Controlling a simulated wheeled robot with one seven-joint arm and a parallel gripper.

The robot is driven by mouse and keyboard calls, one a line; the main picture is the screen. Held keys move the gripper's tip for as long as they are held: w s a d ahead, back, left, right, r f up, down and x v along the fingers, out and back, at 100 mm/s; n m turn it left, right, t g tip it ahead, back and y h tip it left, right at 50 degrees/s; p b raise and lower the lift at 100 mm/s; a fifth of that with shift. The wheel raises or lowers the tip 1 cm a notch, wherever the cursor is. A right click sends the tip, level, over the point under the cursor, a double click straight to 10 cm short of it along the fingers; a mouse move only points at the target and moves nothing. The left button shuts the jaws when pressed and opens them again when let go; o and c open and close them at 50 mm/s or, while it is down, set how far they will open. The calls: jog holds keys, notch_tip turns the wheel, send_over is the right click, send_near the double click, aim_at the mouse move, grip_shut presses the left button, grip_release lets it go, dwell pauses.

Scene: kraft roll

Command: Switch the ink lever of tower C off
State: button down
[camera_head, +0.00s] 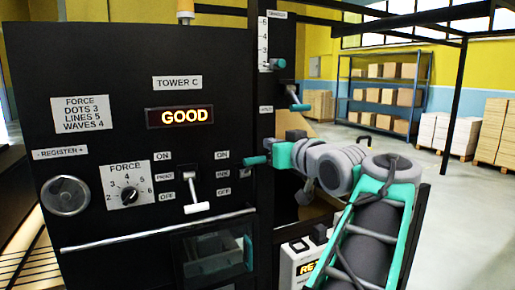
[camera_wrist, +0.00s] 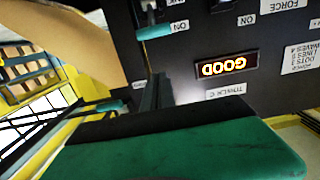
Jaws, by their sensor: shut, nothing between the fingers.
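The tower C panel (camera_head: 115,55) is black, with a lit GOOD display. The ink lever (camera_head: 257,161) has a teal handle and stands at the right of the panel, beside its ON, INK and OFF labels. Its handle is near the ON label, above OFF. In the upside-down wrist view the ink lever (camera_wrist: 155,32) shows at the top, level with ON. My gripper (camera_head: 268,146) is shut and empty, close to the handle at its right. Its dark fingers (camera_wrist: 154,88) point toward the panel; whether they touch the lever cannot be told.
A white-handled lever (camera_head: 196,208) hangs down at OFF, left of the ink lever. Another teal-handled lever (camera_head: 299,107) sticks out above my gripper. A force knob (camera_head: 129,195) and a rail (camera_head: 160,230) are farther left and below. Shelves with boxes (camera_head: 390,95) stand far behind.

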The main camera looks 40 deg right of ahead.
jog(key=p+x, duration=0.4)
jog(key=x, duration=0.6)
jog(key=shift+w+a, duration=0.1)
jog(key=shift+w, duration=0.1)
jog(key=f, duration=0.1)
jog(key=s+f, duration=0.2)
jog(key=f, duration=0.1)
jog(key=shift+a+p, duration=0.2)
jog(key=shift+p, duration=0.15)
jog(key=shift+f, duration=0.15)
